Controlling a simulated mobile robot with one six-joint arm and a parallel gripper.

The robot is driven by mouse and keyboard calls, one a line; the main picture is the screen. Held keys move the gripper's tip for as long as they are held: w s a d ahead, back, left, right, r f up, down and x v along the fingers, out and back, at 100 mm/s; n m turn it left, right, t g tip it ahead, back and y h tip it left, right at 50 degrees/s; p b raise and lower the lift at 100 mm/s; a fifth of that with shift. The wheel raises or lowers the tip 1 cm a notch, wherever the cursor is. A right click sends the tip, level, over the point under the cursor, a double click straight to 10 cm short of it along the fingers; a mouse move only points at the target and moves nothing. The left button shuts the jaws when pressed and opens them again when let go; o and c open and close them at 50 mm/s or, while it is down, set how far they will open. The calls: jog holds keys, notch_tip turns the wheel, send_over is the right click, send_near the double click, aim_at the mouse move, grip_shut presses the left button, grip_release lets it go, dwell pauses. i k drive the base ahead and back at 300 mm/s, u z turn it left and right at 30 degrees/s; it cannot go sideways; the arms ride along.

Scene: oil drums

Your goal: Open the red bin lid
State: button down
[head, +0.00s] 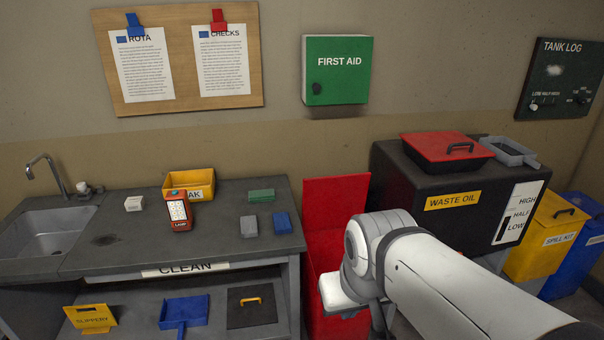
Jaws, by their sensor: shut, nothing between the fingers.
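The red bin (320,262) stands on the floor between the workbench and the black waste oil tank. Its red lid (335,200) looks raised, standing upright at the back against the wall side. My arm covers the right part of the bin, and its opening is only partly visible. My gripper (346,312) is low in front of the bin, shut and empty; its fingertips are mostly hidden, and I cannot tell whether it touches the bin.
The workbench (110,262) with several small items is left of the bin. A yellow spill kit bin (545,235) and a blue bin (585,250) stand farther right.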

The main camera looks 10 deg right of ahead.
aim_at(328, 202)
jog(key=u, duration=0.1)
jog(key=i, duration=1.4)
jog(key=z, duration=0.6)
jog(key=k, duration=0.7)
jog(key=z, duration=0.25)
jog(key=i, duration=0.75)
jog(key=u, duration=0.1)
